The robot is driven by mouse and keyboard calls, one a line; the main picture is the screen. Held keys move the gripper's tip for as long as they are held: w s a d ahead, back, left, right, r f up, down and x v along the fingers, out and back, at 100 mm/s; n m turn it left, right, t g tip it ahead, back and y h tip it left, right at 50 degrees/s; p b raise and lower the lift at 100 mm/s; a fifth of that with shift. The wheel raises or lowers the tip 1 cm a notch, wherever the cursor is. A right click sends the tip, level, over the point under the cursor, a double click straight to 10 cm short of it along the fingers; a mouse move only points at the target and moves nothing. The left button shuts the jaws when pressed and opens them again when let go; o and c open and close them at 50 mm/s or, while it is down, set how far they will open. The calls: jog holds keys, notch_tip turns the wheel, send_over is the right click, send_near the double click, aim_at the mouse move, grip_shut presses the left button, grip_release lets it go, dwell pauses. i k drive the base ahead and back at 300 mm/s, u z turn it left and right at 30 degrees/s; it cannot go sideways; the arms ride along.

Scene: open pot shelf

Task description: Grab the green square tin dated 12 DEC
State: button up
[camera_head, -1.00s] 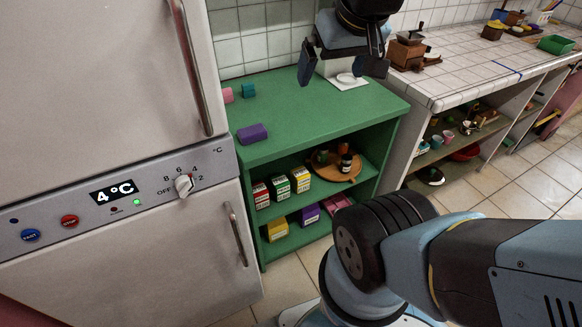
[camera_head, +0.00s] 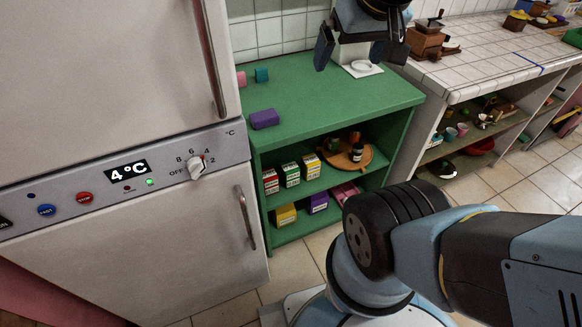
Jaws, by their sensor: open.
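Three small labelled boxes or tins stand in a row on the middle shelf of a green open shelf unit (camera_head: 330,107). The centre one has green on it, a green-and-white tin (camera_head: 290,174). A red-and-white one (camera_head: 270,181) is on its left and a yellow-and-white one (camera_head: 311,167) on its right. The dates on them are too small to read. My gripper (camera_head: 357,52) is open and empty, high over the back right of the unit's green top, well above and apart from the tins.
A purple block (camera_head: 264,119) and a teal block (camera_head: 262,75) lie on the green top. Yellow (camera_head: 284,215) and purple (camera_head: 318,203) boxes are on the bottom shelf. A round wooden board (camera_head: 346,156) with bottles is right of the tins. A fridge (camera_head: 110,230) stands close on the left.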

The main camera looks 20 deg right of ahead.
aim_at(290, 172)
jog(key=u, duration=0.6)
jog(key=k, duration=1.65)
jog(key=z, duration=0.3)
jog(key=i, duration=1)
jog(key=z, duration=0.05)
